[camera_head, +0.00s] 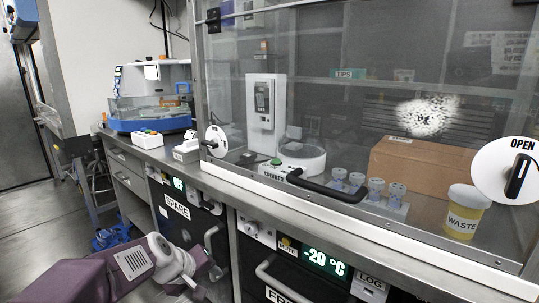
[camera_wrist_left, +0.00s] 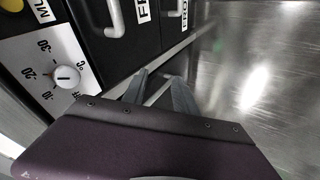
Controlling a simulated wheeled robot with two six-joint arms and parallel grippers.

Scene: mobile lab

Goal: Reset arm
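My left arm comes in from the lower left in the head view, purple and grey. Its gripper (camera_head: 203,279) is in front of the cabinet doors under the bench, low and near the "SPARE" door. In the left wrist view the two grey fingers of my left gripper (camera_wrist_left: 160,92) stand apart with nothing between them. The fingers touch nothing that I can see. My right gripper shows in neither view.
A "SPARE" door (camera_head: 178,206) and a "-20 °C" freezer (camera_head: 300,275) with handles are close by. Above is a glass-fronted hood with a waste jar (camera_head: 465,212) inside. A blue machine (camera_head: 150,95) stands on the left bench. Open floor (camera_head: 45,220) lies left.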

